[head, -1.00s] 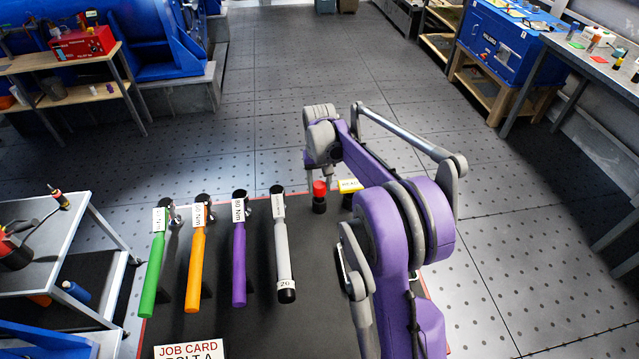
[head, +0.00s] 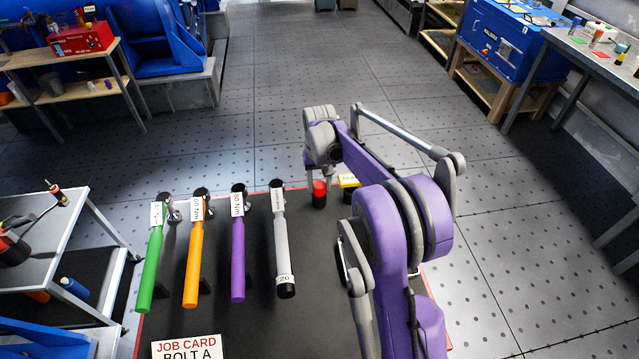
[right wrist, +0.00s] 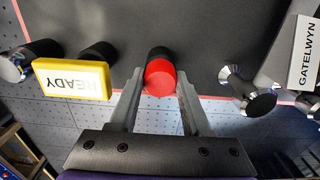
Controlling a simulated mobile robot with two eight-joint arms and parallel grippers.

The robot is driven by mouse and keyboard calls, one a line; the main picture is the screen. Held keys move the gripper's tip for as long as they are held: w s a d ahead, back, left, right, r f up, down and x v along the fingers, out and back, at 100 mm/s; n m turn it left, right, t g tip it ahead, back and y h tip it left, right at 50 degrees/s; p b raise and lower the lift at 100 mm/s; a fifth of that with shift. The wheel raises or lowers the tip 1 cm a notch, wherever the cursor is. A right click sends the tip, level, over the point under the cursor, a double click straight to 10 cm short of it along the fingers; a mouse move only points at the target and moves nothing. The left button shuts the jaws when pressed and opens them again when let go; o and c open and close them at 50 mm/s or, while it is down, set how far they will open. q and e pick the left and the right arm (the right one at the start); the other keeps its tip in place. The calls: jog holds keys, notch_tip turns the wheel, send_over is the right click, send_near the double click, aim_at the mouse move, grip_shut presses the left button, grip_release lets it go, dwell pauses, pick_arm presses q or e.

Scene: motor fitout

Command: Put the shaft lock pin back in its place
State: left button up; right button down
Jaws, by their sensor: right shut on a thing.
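A short black piece with a red end, which looks like the shaft lock pin (head: 319,194), is upright near the far edge of the dark board, right of the grey-handled wrench. In the right wrist view its red end (right wrist: 160,78) sits between the fingertips of my right gripper (right wrist: 160,88), which is shut on it. In the head view my right gripper (head: 322,172) is just beyond the piece, and its fingers are mostly hidden by the arm. I cannot tell whether the piece touches the board. My left gripper is not in view.
Green, orange, purple (head: 238,250) and grey (head: 281,245) wrenches lie left of the piece on the dark board (head: 230,325). A yellow READY block (right wrist: 72,78) is close beside it. A job card (head: 187,349) is at the near edge. A trolley (head: 45,230) stands left.

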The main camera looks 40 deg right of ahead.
jog(key=shift+f, duration=0.25)
jog(key=shift+c, duration=1.4)
grip_release()
jog(key=shift+r, duration=0.1)
notch_tip(320, 180, up, 11)
